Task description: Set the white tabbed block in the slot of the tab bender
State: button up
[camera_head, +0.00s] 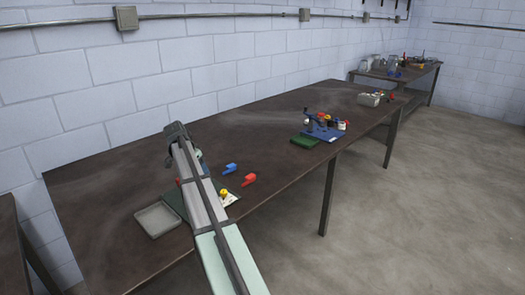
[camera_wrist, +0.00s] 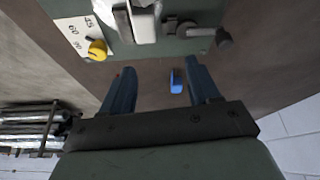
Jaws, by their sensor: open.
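The tab bender shows in the wrist view as a grey-green base (camera_wrist: 180,46) with dark grey metal parts. Its white angle card (camera_wrist: 73,38) and yellow knob (camera_wrist: 97,49) are at the left. A white piece (camera_wrist: 143,27), which looks like the tabbed block, sits at the middle of the bender, cut by the top edge. I cannot tell how deep it sits in the slot. My gripper (camera_wrist: 158,66) is open and empty, its blue fingers apart and clear of the white piece. In the head view my arm hides most of the bender; its yellow knob (camera_head: 224,192) shows.
An empty grey tray (camera_head: 157,220) lies left of the bender. A blue piece (camera_head: 230,169) and a red piece (camera_head: 249,180) lie to its right. A blue fixture (camera_head: 325,133) and a green mat (camera_head: 303,142) are farther along the table, with bare tabletop between.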

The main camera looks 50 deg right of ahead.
jog(key=w+d, duration=0.2)
jog(key=w, duration=0.1)
jog(key=r+m, duration=0.1)
jog(key=m, duration=0.1)
send_over(242, 175)
jog(key=a, duration=0.2)
jog(key=f, duration=1)
jog(key=shift+s+d, duration=0.1)
jog(key=shift+d, duration=0.15)
jog(key=v, duration=1.4)
jog(key=s+d+f+h, duration=0.1)
jog(key=s+d+f, duration=0.1)
jog(key=d, duration=0.6)
jog(key=s+d+f+t+h, duration=0.1)
jog(key=s+d+f+h, duration=0.1)
jog(key=d, duration=0.6)
jog(key=shift+f+n, duration=0.2)
jog(key=shift+n, duration=0.2)
jog(key=shift+d, duration=0.2)
